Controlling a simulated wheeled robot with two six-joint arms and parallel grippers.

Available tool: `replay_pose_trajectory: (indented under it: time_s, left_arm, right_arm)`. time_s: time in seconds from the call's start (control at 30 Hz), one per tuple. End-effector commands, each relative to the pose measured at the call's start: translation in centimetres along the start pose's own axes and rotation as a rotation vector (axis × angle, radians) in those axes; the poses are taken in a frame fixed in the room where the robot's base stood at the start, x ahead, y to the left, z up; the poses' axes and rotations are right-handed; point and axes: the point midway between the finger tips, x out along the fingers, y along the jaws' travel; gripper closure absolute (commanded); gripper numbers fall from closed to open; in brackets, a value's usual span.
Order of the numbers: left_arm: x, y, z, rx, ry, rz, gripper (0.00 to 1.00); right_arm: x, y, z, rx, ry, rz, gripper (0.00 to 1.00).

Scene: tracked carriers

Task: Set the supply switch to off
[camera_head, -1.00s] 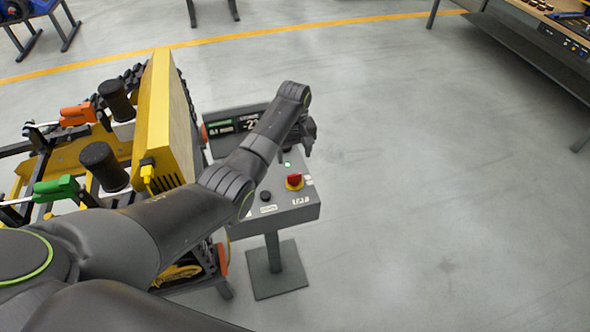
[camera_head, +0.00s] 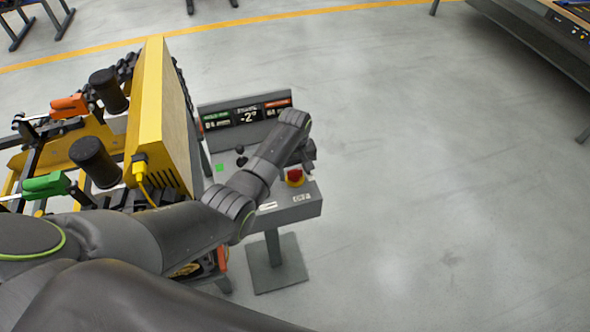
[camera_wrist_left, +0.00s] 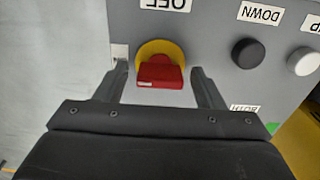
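The supply switch, a red handle on a yellow round base (camera_head: 295,177), sits on the sloped top of a grey control console (camera_head: 290,212). In the left wrist view the red handle (camera_wrist_left: 160,74) lies between the fingers of my left gripper (camera_wrist_left: 159,70). An upside-down OFF label (camera_wrist_left: 166,4) is beyond it. My left gripper (camera_head: 308,156) is open, one finger on each side of the handle, with gaps visible. My right gripper is not in view.
A black DOWN button (camera_wrist_left: 246,53) and a white UP button (camera_wrist_left: 303,61) sit beside the switch. A display (camera_head: 247,116) stands at the console's back. A yellow carrier (camera_head: 150,120) with green and orange handles is at left.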

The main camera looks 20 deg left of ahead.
Motion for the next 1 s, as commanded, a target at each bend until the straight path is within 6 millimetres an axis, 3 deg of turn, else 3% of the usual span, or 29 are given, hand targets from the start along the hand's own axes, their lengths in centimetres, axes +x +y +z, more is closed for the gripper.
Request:
replay_pose_trajectory:
  time_s: [0.03, 0.33, 0.67, 1.0]
  left_arm:
    - [0.0, 0.0, 0.0, 0.0, 0.0, 0.0, 0.44]
    - [0.0, 0.0, 0.0, 0.0, 0.0, 0.0, 0.81]
    - [-0.2, 0.0, 0.0, -0.054, -0.001, -0.001, 0.81]
    - [-0.2, 0.0, 0.0, -0.298, -0.001, -0.001, 0.81]
  right_arm:
    - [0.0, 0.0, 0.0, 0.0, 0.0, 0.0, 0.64]
    - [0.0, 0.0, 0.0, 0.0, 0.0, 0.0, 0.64]
    - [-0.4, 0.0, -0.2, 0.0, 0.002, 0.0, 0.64]
    - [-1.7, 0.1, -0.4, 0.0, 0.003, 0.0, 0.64]
